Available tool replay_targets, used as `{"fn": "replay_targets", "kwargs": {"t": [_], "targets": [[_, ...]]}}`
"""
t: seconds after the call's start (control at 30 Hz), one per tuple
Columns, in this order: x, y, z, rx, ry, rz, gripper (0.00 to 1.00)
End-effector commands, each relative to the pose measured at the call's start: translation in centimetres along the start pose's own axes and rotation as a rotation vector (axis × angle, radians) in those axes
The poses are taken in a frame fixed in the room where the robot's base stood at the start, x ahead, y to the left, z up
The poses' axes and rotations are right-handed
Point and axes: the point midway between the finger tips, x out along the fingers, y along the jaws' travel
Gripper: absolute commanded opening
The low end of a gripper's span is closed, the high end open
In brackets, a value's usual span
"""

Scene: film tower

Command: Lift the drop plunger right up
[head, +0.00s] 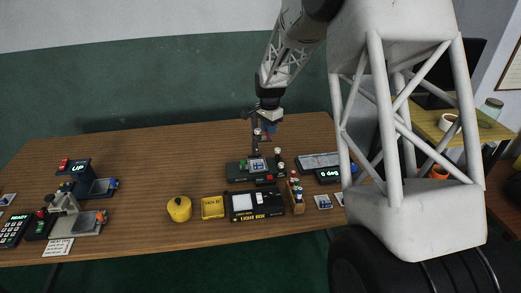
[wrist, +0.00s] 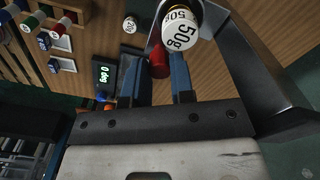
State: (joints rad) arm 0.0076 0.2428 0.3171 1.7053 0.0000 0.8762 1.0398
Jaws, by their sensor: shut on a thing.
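In the head view my gripper (head: 268,124) is at the film tower (head: 254,140), a dark upright post on a dark green base (head: 237,170). In the wrist view my gripper (wrist: 158,72) has its two blue fingers closed on a red cylindrical piece (wrist: 159,58), which I take for the drop plunger. A round weight marked 50g (wrist: 181,35) sits just beyond the fingers, close to the red piece. The plunger's lower part is hidden, so I cannot tell how high it stands.
A "0 deg" display (head: 329,175) stands to the right of the tower. A light box (head: 256,204), yellow tray (head: 212,207) and yellow round container (head: 179,209) are in front. Instruments with an "UP" display (head: 77,169) stand left. The table (head: 140,165) is clear between.

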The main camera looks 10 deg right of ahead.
Motion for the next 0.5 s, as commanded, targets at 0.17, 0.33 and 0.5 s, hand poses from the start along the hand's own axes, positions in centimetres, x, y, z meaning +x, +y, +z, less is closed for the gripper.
{"fn": "replay_targets", "kwargs": {"t": [0.17,0.33,0.5], "targets": [[-0.8,0.0,0.0,0.000,0.001,-0.001,0.06],[-1.6,0.0,0.0,0.000,0.001,-0.001,0.06],[-2.2,0.0,0.0,0.000,0.001,-0.001,0.06]]}}
